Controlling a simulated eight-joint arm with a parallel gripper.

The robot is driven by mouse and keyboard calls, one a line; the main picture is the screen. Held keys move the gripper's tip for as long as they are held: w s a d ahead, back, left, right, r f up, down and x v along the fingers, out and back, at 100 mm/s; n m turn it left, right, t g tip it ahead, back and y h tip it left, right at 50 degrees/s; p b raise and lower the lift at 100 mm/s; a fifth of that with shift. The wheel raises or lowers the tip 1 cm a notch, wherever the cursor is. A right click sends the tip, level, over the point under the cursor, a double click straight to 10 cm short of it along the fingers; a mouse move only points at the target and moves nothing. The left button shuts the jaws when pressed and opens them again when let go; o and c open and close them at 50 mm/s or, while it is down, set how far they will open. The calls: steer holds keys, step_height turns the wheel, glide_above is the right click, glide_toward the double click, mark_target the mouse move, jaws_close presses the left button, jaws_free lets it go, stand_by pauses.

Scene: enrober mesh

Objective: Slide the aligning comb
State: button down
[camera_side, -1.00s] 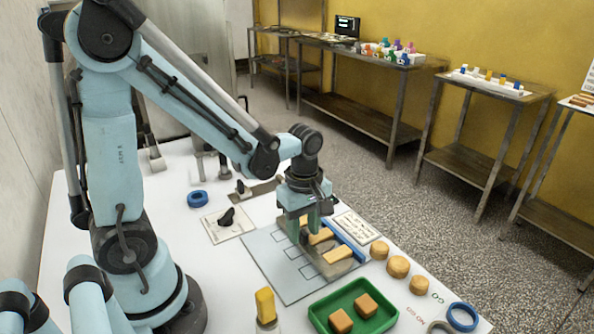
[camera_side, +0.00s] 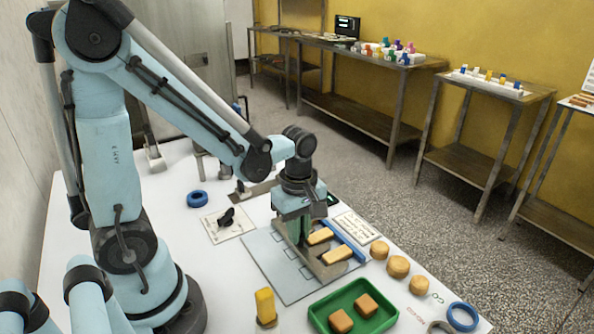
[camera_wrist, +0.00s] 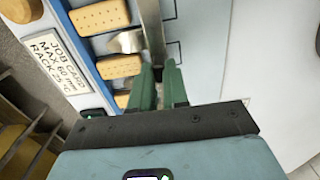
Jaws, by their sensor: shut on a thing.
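The aligning comb is a grey metal bar with a broad tooth, seen in the wrist view (camera_wrist: 152,30) and beside the biscuits in the side view (camera_side: 327,271). My gripper (camera_side: 296,232) is over the comb's far part. Its green fingers, in the wrist view (camera_wrist: 160,82), are shut on the comb; the exact grip spot is partly hidden. Tan oblong biscuits lie between the comb and a blue rail (camera_side: 350,245); one is near the front (camera_side: 337,256) and another behind it (camera_side: 320,236). In the wrist view a biscuit (camera_wrist: 100,16) lies next to the blue rail (camera_wrist: 84,50).
The pale board (camera_side: 270,262) with outlined rectangles is bare left of the comb. A green tray (camera_side: 378,322) with two biscuits stands in front. Round biscuits (camera_side: 397,267) sit on the right. A yellow block (camera_side: 265,305) and blue rings (camera_side: 462,316) are nearby.

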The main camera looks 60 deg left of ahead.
steer(key=s, duration=0.7)
steer(key=c, duration=1.1)
jaws_free()
steer(key=shift+w, duration=0.1)
steer(key=shift+r, duration=0.1)
steer(key=shift+r, duration=5.95)
